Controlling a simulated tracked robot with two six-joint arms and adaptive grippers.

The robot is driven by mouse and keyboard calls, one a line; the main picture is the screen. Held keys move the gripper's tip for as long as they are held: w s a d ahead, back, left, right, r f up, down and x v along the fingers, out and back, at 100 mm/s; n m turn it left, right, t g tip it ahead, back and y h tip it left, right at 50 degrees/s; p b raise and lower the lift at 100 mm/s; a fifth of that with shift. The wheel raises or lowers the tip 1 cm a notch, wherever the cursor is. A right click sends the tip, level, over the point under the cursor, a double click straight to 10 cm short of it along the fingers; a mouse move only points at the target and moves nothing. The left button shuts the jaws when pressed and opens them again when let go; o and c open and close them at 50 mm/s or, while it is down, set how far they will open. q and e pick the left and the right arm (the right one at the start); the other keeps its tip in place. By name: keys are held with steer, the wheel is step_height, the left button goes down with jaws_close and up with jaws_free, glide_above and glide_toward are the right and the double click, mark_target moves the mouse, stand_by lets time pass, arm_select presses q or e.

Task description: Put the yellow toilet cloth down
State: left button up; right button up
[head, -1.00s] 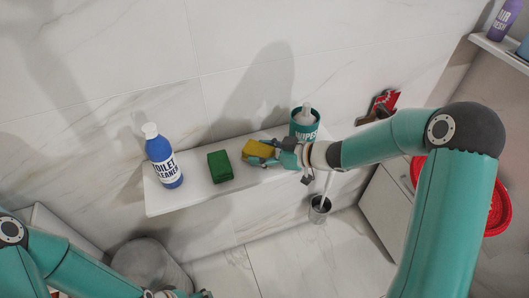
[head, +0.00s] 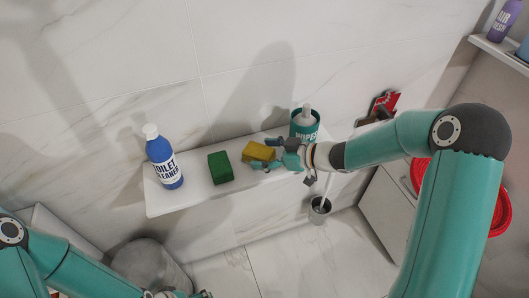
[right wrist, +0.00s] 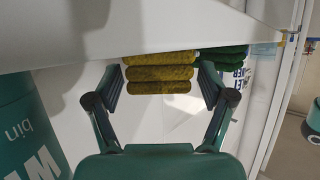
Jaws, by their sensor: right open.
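The yellow toilet cloth (head: 258,151) is a folded stack lying on the white wall shelf (head: 215,196), to the right of a folded green cloth (head: 220,167). In the right wrist view the yellow cloth (right wrist: 160,74) lies between and just beyond the fingertips of my right gripper (right wrist: 158,82). The right gripper (head: 272,152) is open around the near end of the cloth, with gaps at its sides. My left gripper (head: 198,295) is only partly visible at the bottom edge of the head view, and its fingers are unclear.
A blue toilet cleaner bottle (head: 163,158) stands at the shelf's left end. A teal wipes tub (head: 305,124) stands close to my right gripper on the right. A brush holder (head: 319,209) is on the floor below. A red basket (head: 418,172) is partly behind my right arm.

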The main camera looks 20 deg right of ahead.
steer(key=v, duration=1.1)
steer(key=shift+p, duration=0.3)
steer(key=shift+s+d, duration=0.1)
steer(key=shift+s, duration=0.1)
